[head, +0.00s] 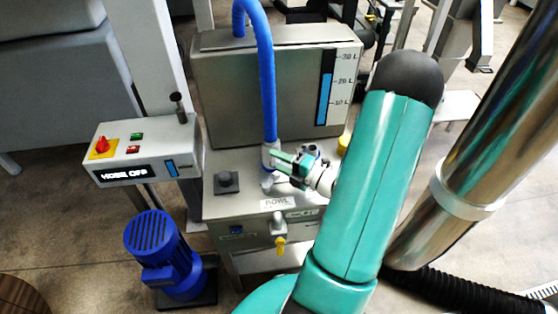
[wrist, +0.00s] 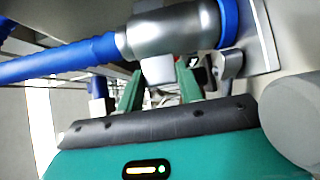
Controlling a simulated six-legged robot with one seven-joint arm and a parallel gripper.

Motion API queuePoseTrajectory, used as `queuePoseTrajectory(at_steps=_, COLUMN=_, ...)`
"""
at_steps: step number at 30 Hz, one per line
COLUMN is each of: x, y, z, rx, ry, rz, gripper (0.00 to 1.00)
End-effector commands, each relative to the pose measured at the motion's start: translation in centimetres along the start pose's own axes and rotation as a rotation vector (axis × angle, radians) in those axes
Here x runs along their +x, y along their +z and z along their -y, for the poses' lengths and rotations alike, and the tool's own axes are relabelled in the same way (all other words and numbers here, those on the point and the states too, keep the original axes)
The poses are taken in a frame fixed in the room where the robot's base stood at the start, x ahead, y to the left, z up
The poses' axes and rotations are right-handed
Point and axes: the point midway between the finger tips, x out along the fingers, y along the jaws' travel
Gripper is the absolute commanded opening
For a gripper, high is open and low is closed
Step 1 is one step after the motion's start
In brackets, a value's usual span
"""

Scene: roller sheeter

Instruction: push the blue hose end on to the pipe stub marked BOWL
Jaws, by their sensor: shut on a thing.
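The blue hose (head: 267,80) comes over the tank and hangs down to a grey cuff (head: 269,150) at its end, above the plate marked BOWL (head: 277,203). My gripper (head: 277,160) reaches in from the right at the cuff. In the wrist view the grey cuff (wrist: 172,32) lies across the top, with the blue hose (wrist: 60,60) running left. The green fingers of my gripper (wrist: 158,78) are shut on a pale block on the cuff's side. A blue ring (wrist: 232,25) is at the cuff's mouth by a grey plate. The stub is mostly hidden; I cannot tell how far the cuff sits on it.
A control box (head: 140,148) at left has a display reading HOSE OFF. The grey tank (head: 280,85) stands behind the hose. A blue motor (head: 160,250) is at lower left. A yellow-tipped tap (head: 279,240) sticks out in front. A steel column (head: 480,150) stands at right.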

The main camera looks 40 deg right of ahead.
Motion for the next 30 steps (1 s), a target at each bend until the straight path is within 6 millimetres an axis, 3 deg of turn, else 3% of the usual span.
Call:
queuePoseTrajectory(at_steps=8, x=0.0, y=0.0, z=0.3, rx=-0.001, ry=0.002, rz=0.000, gripper=0.00)
queuePoseTrajectory(at_steps=9, x=0.0, y=0.0, z=0.3, rx=-0.001, ry=0.002, rz=0.000, gripper=0.42)
queuePoseTrajectory(at_steps=12, x=0.0, y=0.0, z=0.3, rx=-0.001, ry=0.001, rz=0.000, gripper=0.61)
queuePoseTrajectory(at_steps=23, x=-0.4, y=0.1, z=0.4, rx=0.001, ry=-0.001, rz=0.002, gripper=0.61)
queuePoseTrajectory(at_steps=30, x=-4.0, y=0.1, z=0.4, rx=0.000, ry=-0.002, rz=0.005, gripper=0.61)
